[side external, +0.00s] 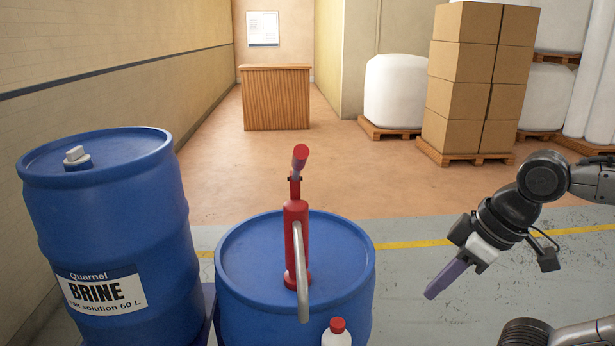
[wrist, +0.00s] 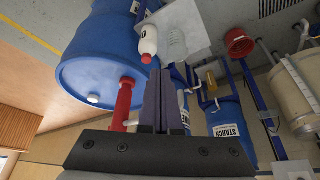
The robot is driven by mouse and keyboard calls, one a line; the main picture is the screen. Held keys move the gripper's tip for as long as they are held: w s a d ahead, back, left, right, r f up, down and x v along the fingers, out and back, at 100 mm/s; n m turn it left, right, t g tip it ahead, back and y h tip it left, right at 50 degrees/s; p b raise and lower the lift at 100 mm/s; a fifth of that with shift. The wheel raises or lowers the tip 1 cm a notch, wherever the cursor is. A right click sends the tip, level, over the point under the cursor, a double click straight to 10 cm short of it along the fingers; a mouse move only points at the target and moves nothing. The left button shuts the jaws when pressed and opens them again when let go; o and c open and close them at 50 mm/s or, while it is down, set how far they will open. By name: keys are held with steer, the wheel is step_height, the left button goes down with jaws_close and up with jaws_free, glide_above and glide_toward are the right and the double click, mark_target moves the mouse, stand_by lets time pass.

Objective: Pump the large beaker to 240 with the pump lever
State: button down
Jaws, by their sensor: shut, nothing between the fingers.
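The red hand pump (side external: 296,235) stands upright on the middle blue drum (side external: 250,262), with its lever (side external: 300,158) rising from the top and a bent grey spout reaching toward the camera. In the wrist view the pump (wrist: 124,105) is left of the fingers; its lever cannot be made out clearly. A clear vessel, apparently the beaker (wrist: 173,44), stands on a pale surface in the wrist view. Its markings and liquid level are unreadable. My gripper (side external: 432,293) is shut and empty, pointing down-left, right of the drum and apart from the pump. It also shows in the wrist view (wrist: 160,72).
A red-capped white bottle (side external: 337,331) stands in front of the pump drum. A BRINE drum (side external: 105,235) is at left. A STARCH drum (wrist: 227,127) and a red cup-like part (wrist: 238,43) show at right in the wrist view. Floor between gripper and drum looks clear.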

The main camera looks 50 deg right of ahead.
steer(key=w+a+r+n+g+y, duration=0.1)
steer(key=w+a+r+n+y, duration=0.3)
steer(key=r, duration=0.7)
steer(key=w+a+r+n+g+y, duration=0.1)
steer(key=w+a+r+y, duration=0.4)
steer(key=r, duration=0.7)
steer(key=w+d+r+t, duration=0.1)
steer(key=w+d+r, duration=0.1)
steer(key=w+d, duration=0.3)
steer(key=w+d+r+t+y, duration=0.1)
steer(key=w+d+r, duration=0.1)
steer(key=w+d, duration=0.4)
steer(key=d, duration=0.5)
steer(key=shift+d+r+m+t, duration=0.25)
steer(key=shift+d+m+t, duration=0.05)
steer(key=shift+d+m, duration=0.1)
glide_above(297, 168)
steer(key=s+d, duration=0.2)
step_height(297, 168, down, 8)
